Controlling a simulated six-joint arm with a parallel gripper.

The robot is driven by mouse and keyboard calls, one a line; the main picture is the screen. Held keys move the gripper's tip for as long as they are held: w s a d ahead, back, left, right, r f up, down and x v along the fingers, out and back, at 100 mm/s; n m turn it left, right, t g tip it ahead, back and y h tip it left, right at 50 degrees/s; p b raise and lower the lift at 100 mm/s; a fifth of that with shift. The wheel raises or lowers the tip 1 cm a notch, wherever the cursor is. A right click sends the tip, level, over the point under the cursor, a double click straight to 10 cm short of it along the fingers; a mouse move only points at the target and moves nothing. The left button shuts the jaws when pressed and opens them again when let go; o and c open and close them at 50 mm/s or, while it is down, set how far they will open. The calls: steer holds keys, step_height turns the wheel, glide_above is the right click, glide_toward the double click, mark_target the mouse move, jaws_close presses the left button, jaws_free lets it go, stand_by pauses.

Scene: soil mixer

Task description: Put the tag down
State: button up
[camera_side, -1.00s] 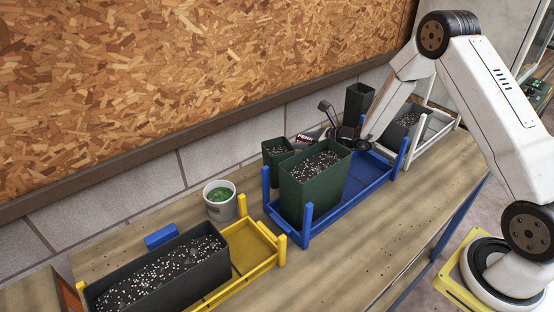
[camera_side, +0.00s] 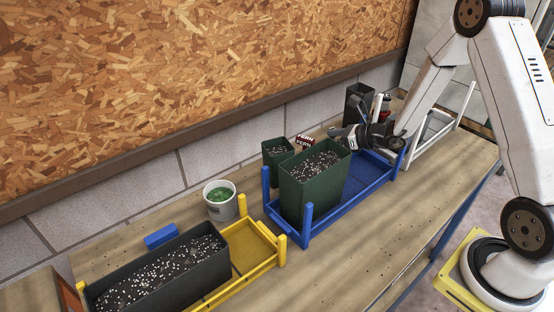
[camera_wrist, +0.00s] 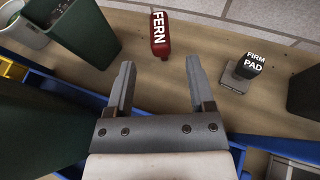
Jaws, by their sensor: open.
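The red tag (camera_wrist: 160,36) with "FERN" in white letters is on the bench just beyond my fingertips in the wrist view. I cannot tell whether it touches the bench along its whole length. In the side view the tag (camera_side: 304,140) shows behind the large green pot. My gripper (camera_wrist: 161,77) is open, with one finger to each side of the tag's line and nothing between them. In the side view my gripper (camera_side: 338,132) is low, right of the tag, above the back of the blue tray (camera_side: 368,186).
A large soil-filled green pot (camera_side: 312,190) stands in the blue tray, with a smaller green pot (camera_side: 278,164) behind it. A black block marked "FIRM PAD" (camera_wrist: 249,66) stands right of the tag. A dark pot (camera_wrist: 304,92) is farther right. Bare bench lies around the tag.

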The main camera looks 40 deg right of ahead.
steer(key=shift+v, duration=1.95)
steer(key=shift+a, duration=0.1)
steer(key=s+a+r+n+g+h, duration=0.1)
steer(key=s+a+n+g, duration=0.4)
steer(key=n, duration=1)
steer(key=s+a+r+n+g+h, duration=0.2)
steer(key=s+a+n+g+h, duration=0.2)
steer(key=s+n, duration=0.7)
steer(key=a+n+g, duration=0.1)
steer(key=a+n, duration=0.1)
steer(key=n, duration=0.3)
steer(key=shift+s+a+r+n, duration=0.15)
steer(key=shift+s+a+n, duration=0.1)
steer(key=shift+n, duration=0.05)
